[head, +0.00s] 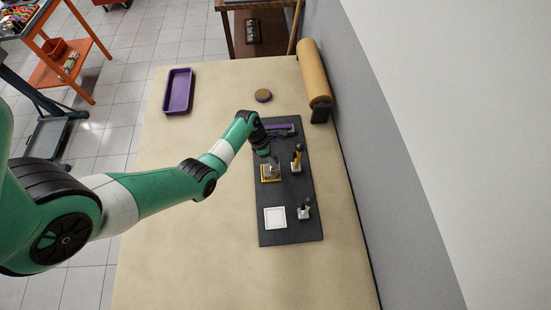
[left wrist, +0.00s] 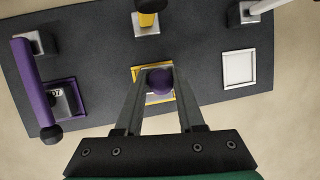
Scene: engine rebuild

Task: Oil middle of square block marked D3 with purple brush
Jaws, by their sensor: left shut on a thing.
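My left gripper (head: 268,156) is above the yellow-framed square (head: 263,178) on the dark board. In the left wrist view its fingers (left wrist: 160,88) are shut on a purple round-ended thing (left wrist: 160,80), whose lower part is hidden. I cannot read D3 anywhere. My right gripper is not in view.
A yellow-handled brush (head: 298,157) and a white-handled one (head: 305,209) stand on the board (head: 290,235). The white-framed square (head: 275,218) looks empty. A purple tray (head: 178,91), a round brown-topped thing (head: 263,95) and a tan roll (head: 315,72) lie beyond. The left table side is clear.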

